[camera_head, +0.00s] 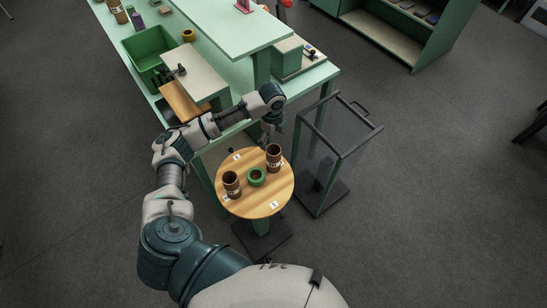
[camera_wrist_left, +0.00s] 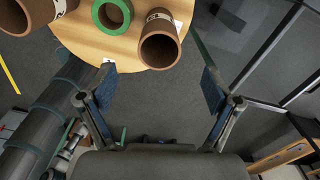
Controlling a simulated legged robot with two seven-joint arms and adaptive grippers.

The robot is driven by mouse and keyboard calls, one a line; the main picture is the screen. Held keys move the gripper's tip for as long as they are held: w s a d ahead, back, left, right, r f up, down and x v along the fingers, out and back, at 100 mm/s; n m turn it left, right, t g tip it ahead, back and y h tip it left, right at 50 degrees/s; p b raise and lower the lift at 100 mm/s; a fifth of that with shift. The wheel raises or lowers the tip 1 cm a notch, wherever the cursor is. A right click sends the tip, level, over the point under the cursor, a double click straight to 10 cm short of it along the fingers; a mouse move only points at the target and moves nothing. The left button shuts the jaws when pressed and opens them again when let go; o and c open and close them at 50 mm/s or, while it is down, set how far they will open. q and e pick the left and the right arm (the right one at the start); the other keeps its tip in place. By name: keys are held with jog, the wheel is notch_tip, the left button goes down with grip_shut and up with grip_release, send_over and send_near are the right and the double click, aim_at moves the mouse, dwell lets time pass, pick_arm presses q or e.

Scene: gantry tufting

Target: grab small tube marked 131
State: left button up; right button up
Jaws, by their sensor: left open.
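Two brown tubes stand on a round wooden table, one at the back right (camera_head: 273,153) and one at the front left (camera_head: 232,183). Both bear a pale label; I cannot read 131 on either. My left gripper (camera_head: 268,133) is just behind the back-right tube and partly hidden by its own wrist. Another brown tube (camera_wrist_left: 32,14) is at the upper left. My right gripper is out of view.
A green ring (camera_head: 257,177) sits between the tubes. White number cards lie on the round table (camera_head: 252,204). A dark-framed clear stand (camera_head: 338,150) is close on the right. A long green bench (camera_head: 318,77) with a green bin (camera_head: 146,49) is behind.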

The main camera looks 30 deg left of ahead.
aim_at(274, 149)
pick_arm(q)
notch_tip(274, 149, down, 7)
jog(key=shift+w+d+r, duration=0.1)
jog(key=shift+w+d, duration=0.05)
jog(key=shift+f, duration=0.25)
jog(key=f+p, duration=0.1)
jog(key=f, duration=0.4)
jog(key=shift+s+f, duration=0.2)
jog(key=c, duration=1)
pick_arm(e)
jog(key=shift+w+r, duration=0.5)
